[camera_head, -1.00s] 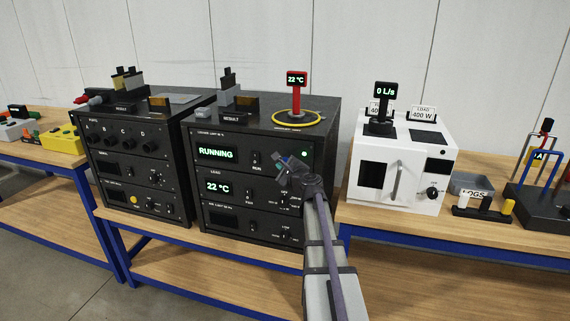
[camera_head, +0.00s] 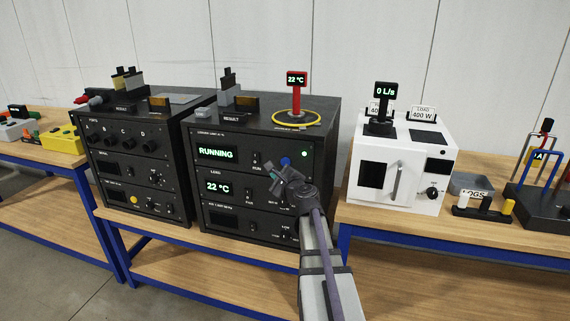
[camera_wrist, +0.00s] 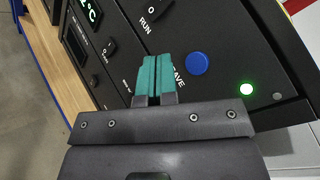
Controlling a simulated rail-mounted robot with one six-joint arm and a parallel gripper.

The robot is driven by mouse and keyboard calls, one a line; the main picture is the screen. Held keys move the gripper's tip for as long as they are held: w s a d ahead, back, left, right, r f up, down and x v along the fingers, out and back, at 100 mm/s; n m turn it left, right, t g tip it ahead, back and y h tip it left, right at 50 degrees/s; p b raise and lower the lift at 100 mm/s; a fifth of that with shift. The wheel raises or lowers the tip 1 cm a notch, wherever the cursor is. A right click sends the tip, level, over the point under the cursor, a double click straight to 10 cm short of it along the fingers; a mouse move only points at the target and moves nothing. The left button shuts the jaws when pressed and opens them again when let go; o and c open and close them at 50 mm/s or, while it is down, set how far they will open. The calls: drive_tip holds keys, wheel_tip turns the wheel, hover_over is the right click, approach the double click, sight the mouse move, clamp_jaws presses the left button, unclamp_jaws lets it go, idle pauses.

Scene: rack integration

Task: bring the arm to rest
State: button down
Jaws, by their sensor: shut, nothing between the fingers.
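My arm reaches up from the bottom of the head view to the front of the black rack unit (camera_head: 215,175). My gripper (camera_head: 271,168) is in front of the unit's right half, at the height of the panel switches. In the wrist view my gripper (camera_wrist: 153,75) has its teal fingertips together with nothing between them. Whether the fingertips touch the panel I cannot tell. The upper display (camera_head: 217,153) reads RUNNING and the lower one (camera_head: 218,187) reads 22 °C.
A second black unit (camera_head: 90,165) stands at left and a white box with a handle (camera_head: 418,165) at right. A red post with a 22 °C display (camera_head: 296,95) stands on top inside a yellow ring (camera_head: 318,119). The wooden bench (camera_head: 365,217) has blue legs.

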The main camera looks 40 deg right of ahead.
idle(0.3)
drive_tip(key=s+a+f+n+g+y+p, duration=0.1)
drive_tip(key=s+a+f+n+g+y, duration=0.3)
drive_tip(key=a+n, duration=0.45)
drive_tip(key=s+a+f+n+g+y, duration=0.2)
drive_tip(key=s+a+f+n+g, duration=0.35)
drive_tip(key=a+n, duration=0.35)
drive_tip(key=s+a+f+n+g+h+p, duration=0.2)
drive_tip(key=s+a+f+n+g+h, duration=0.1)
drive_tip(key=s+a+n+g, duration=0.4)
drive_tip(key=s+a+n+h, duration=0.1)
drive_tip(key=s+a+n, duration=0.2)
drive_tip(key=a, duration=0.3)
drive_tip(key=shift+s+a, duration=0.2)
drive_tip(key=shift+s, duration=0.35)
